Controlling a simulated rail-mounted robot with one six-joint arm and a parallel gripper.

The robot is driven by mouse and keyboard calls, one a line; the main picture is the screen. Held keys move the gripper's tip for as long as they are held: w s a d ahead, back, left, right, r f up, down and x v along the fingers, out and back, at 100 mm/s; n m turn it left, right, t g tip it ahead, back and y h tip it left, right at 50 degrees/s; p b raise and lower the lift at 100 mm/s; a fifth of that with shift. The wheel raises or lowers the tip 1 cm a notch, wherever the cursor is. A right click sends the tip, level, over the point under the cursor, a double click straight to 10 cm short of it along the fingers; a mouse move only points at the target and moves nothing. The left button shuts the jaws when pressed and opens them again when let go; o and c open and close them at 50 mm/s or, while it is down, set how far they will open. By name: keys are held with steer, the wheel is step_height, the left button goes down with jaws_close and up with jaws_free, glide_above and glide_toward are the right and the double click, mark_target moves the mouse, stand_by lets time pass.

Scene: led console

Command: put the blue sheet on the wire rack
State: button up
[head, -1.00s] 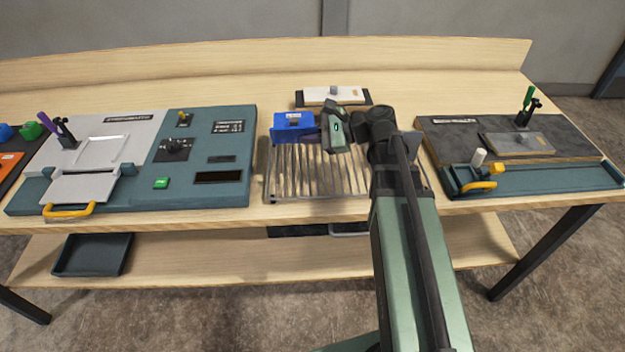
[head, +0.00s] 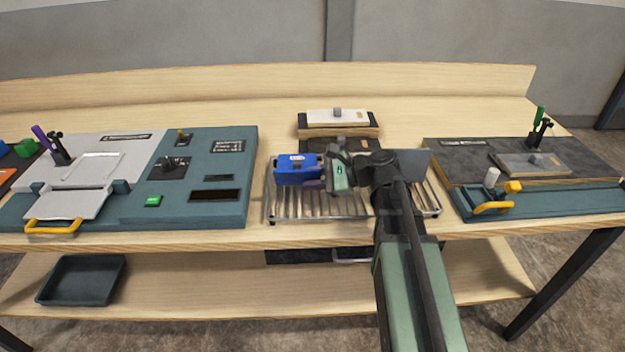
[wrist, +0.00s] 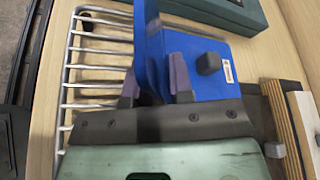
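The blue sheet (head: 298,172) is a blue piece with a small dark knob and a white label. It is at the left end of my gripper in the head view, over the left part of the wire rack (head: 290,208). In the wrist view the blue sheet (wrist: 205,62) sits between the purple-grey fingers of my gripper (wrist: 155,82), which is shut on it. The rack's bars (wrist: 95,60) show to the left of the sheet and below it. I cannot tell whether the sheet touches the rack.
A teal console (head: 228,205) stands left of the rack. Behind the rack is a wooden block with a white knobbed plate (head: 338,117). A dark and teal station with a yellow handle (head: 495,206) stands to the right. A dark tray (head: 82,280) lies on the lower shelf.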

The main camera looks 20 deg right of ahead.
steer(key=shift+o, duration=0.7)
steer(key=shift+s+d+r+p, duration=0.1)
steer(key=shift+d+r+p, duration=0.2)
steer(key=shift+r+p, duration=0.1)
steer(key=p+v, duration=0.2)
steer(key=v, duration=0.4)
steer(key=shift+s+d+r, duration=0.1)
steer(key=shift+d, duration=0.05)
steer(key=shift+s+d, duration=0.1)
steer(key=shift+d, duration=0.1)
